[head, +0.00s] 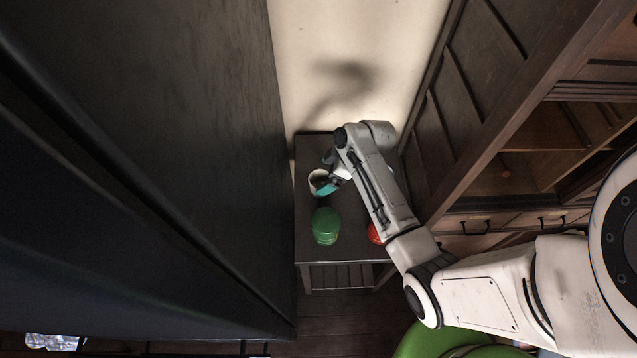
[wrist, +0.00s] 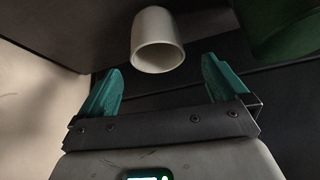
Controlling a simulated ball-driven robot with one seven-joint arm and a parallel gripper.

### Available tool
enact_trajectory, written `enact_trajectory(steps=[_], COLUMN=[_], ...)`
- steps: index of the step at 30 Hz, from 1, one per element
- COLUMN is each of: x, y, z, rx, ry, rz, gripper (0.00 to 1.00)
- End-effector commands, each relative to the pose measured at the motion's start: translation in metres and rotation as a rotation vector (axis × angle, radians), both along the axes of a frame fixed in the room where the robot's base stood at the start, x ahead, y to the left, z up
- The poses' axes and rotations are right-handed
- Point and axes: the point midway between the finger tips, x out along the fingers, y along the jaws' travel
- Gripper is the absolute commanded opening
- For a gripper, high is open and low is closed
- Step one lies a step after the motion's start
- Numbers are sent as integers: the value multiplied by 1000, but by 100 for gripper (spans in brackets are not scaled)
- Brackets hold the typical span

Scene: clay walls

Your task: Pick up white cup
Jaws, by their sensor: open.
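The white cup (head: 315,180) stands on a small dark table (head: 312,150) in the head view, close to the table's left edge. It also shows in the wrist view (wrist: 157,42), between and beyond the two teal fingers, with its open rim facing my camera. My gripper (head: 328,176) is at the cup in the head view, with a teal finger overlapping its lower right side. In the wrist view my gripper (wrist: 157,80) is open and empty, its fingers spread to either side below the cup. I cannot tell whether a finger touches the cup.
A green object (head: 326,226) stands in front of the cup on the table. A red object (head: 375,233) is partly hidden by my arm. A tall dark cabinet (head: 200,150) is at left, a pale wall (head: 350,50) behind, wooden shelving (head: 540,140) at right. A green seat (head: 430,340) is below.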

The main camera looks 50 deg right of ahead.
Motion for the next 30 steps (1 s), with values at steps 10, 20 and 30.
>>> enact_trajectory(steps=[10, 20, 30], x=[10, 26, 27], y=[4, 10, 11], z=[-24, -58, -60], rx=[0, -1, 0], ry=[2, 1, 0], rz=[-2, -1, -1], gripper=[100, 100, 94])
